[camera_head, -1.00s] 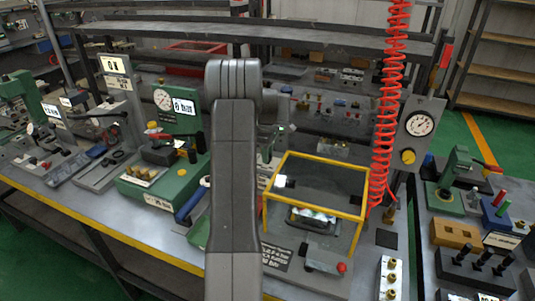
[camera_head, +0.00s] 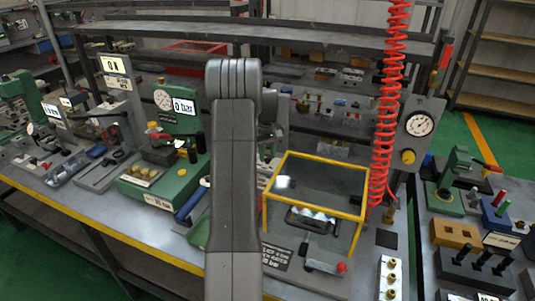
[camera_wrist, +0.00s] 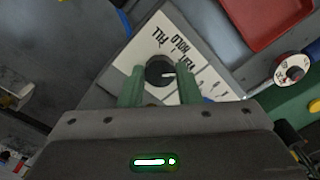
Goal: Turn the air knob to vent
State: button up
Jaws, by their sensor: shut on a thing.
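The air knob (camera_wrist: 157,68) is a dark round knob with a white pointer mark, on a white label plate (camera_wrist: 150,38) in the wrist view. My gripper (camera_wrist: 160,76) has its green fingers shut on the knob, one on each side. The white mark points to the right in the picture, towards that lettering. In the head view my arm hides the knob and the gripper.
A yellow-framed clear guard (camera_head: 315,210) stands right of my arm. A coiled red hose (camera_head: 385,110) hangs beside a gauge panel (camera_head: 419,125). A green press with a gauge and display (camera_head: 183,106) is at left. A red tray (camera_wrist: 278,22) is near the wrist.

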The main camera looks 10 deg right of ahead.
aim_at(267, 156)
jog(key=shift+m, duration=0.5)
jog(key=o, duration=1)
jog(key=shift+r, duration=0.1)
notch_tip(267, 156, up, 14)
jog(key=shift+f+b, duration=0.15)
jog(key=shift+b, duration=0.4)
jog(key=shift+f, duration=0.1)
notch_tip(267, 156, down, 14)
jog(key=shift+r+p, duration=0.1)
jog(key=shift+p, duration=0.45)
